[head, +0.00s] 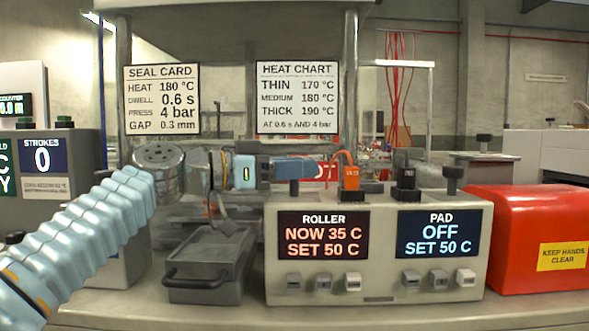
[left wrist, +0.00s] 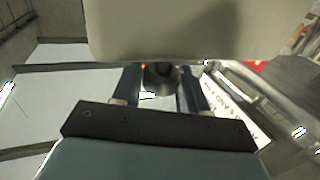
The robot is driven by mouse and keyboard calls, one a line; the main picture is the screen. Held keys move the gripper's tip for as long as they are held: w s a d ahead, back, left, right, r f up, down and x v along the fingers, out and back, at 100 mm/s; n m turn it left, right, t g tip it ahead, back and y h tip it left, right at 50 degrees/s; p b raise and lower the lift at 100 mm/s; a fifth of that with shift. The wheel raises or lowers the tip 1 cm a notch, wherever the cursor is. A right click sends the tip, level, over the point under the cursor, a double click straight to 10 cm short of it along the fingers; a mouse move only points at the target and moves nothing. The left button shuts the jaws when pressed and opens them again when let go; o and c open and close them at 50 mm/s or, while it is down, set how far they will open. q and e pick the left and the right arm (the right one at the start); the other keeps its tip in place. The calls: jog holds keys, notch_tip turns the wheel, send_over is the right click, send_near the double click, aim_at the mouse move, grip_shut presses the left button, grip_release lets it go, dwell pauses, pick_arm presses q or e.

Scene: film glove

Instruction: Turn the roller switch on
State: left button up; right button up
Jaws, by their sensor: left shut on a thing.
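The grey control box (head: 376,200) stands on the bench with a ROLLER display (head: 323,235) reading NOW 35 C, SET 50 C in orange. The roller switch (head: 294,188) is a dark knob on the box's top left; its upper part is hidden behind my fingers. My left gripper (head: 308,170) reaches in from the left, level, with its blue fingers shut on this knob. In the left wrist view the dark round knob (left wrist: 160,78) sits between the two fingers. My right gripper is not in view.
The PAD display (head: 438,234) reads OFF, SET 50 C; its dark knob (head: 452,180) is at the box's top right. An orange plug (head: 350,179) and a black plug (head: 407,176) stand between the knobs. A grey tray (head: 207,268) and a red cover (head: 540,235) flank the box.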

pick_arm(q)
jog(key=o, duration=0.9)
jog(key=shift+o, duration=0.2)
jog(key=b+v, duration=0.2)
jog(key=v, duration=1.2)
jog(key=shift+b, duration=0.35)
jog(key=shift+w+f, duration=0.1)
